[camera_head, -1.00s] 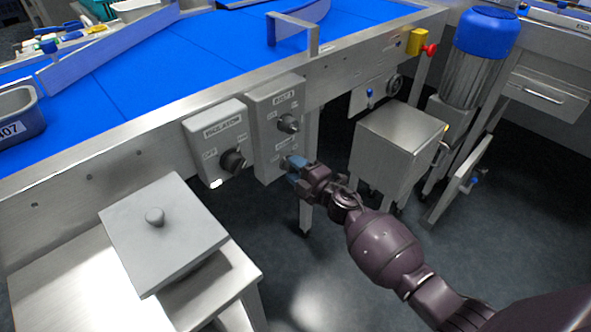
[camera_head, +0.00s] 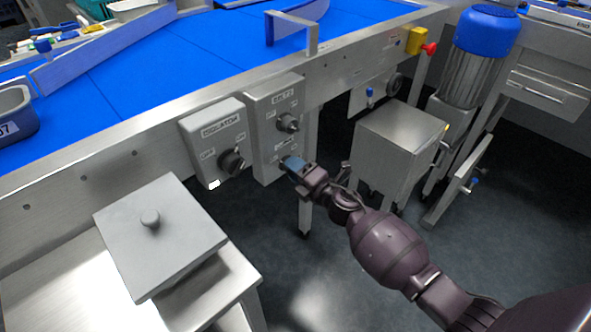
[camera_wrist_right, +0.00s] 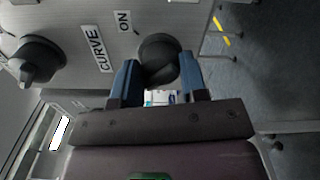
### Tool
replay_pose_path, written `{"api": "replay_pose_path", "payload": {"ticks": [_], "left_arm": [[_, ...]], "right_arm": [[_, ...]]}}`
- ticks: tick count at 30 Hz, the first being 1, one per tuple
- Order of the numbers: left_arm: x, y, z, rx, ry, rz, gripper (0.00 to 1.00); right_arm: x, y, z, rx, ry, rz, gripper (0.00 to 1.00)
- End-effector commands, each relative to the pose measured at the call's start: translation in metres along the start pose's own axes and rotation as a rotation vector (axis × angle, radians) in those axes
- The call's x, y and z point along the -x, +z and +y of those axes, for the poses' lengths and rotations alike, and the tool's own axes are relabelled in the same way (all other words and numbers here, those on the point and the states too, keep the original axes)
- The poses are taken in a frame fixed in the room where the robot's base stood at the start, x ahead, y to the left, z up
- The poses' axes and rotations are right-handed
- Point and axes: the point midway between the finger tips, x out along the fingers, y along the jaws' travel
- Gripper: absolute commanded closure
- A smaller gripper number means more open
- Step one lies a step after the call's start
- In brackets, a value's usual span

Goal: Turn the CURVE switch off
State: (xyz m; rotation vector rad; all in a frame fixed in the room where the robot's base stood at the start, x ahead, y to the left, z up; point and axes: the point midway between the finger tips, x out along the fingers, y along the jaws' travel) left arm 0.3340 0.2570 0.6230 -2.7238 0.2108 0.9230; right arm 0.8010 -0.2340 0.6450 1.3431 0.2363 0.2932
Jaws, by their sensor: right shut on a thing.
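The CURVE switch (camera_wrist_right: 160,55) is a dark round knob on a grey panel. In the right wrist view it sits between my two blue fingertips, beside the CURVE label (camera_wrist_right: 97,48) and an ON label (camera_wrist_right: 124,22). My right gripper (camera_wrist_right: 158,82) is shut on this knob. In the head view my right gripper (camera_head: 292,164) is at the lower part of the BELT 2 box (camera_head: 262,130) and hides most of the knob. The OFF mark and the knob's exact angle cannot be read. My left gripper is not in view.
The BELT 2 knob (camera_head: 288,122) is just above, and also shows in the wrist view (camera_wrist_right: 35,60). The isolator knob (camera_head: 231,161) is to the left. A steel box (camera_head: 398,140) stands right of my gripper; a lidded container (camera_head: 160,240) is at lower left.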

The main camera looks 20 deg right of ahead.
Motion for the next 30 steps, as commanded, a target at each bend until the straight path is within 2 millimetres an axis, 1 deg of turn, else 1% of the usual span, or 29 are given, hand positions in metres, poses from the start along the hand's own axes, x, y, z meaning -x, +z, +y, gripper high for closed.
{"api": "replay_pose_path", "payload": {"ticks": [7, 8, 12, 20, 23, 26, 30], "left_arm": [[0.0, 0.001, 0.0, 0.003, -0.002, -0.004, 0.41], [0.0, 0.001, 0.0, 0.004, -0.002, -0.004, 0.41], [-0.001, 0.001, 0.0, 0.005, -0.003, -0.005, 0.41], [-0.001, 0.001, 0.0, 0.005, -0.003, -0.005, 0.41], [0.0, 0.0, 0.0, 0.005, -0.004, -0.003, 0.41], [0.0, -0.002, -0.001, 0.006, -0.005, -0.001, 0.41], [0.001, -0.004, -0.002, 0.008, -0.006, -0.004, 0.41]], "right_arm": [[0.0, 0.0, -0.001, 0.003, -0.002, -0.001, 0.84], [0.0, 0.0, -0.001, 0.003, -0.002, -0.001, 0.56], [0.0, 0.0, -0.001, 0.002, -0.001, 0.0, 0.35], [0.0, 0.0, 0.0, 0.0, -0.001, 0.0, 0.35], [0.004, 0.0, 0.0, 0.0, -0.001, 0.0, 0.35], [0.013, 0.001, 0.001, 0.0, -0.001, -0.001, 0.35], [0.033, 0.001, 0.002, 0.001, 0.0, -0.002, 0.35]]}}
